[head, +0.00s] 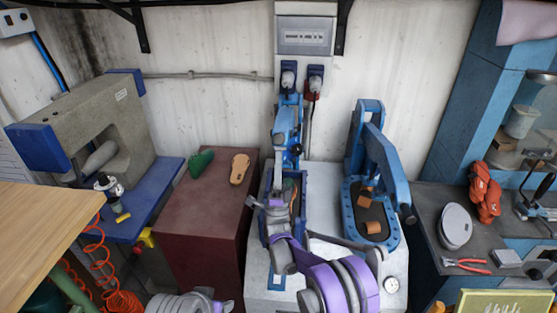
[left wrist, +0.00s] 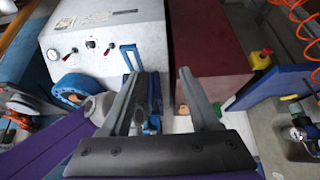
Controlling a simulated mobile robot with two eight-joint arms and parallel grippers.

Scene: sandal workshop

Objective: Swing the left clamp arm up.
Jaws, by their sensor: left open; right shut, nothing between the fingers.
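The left clamp station's blue frame (head: 268,232) sits on the pale press bench (head: 325,185) in the head view. Its blue clamp arm (head: 287,125) shows above and behind my right gripper; its lower part is hidden, so its exact angle is unclear. My right gripper (head: 268,203) is shut and empty, over the left station. I cannot tell whether it touches the arm. My left gripper (left wrist: 154,75) is open in the left wrist view, its fingers pointing toward the bench, with blue clamp parts (left wrist: 153,98) showing between them. No held thing shows there.
The right clamp arm (head: 385,160) slants down over the right station, where tan blocks (head: 373,228) lie on a dark sole. A maroon cabinet (head: 200,225) stands left, with a green piece (head: 201,162) and a tan sole (head: 240,169) on top. A wooden tabletop (head: 45,220) is at far left.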

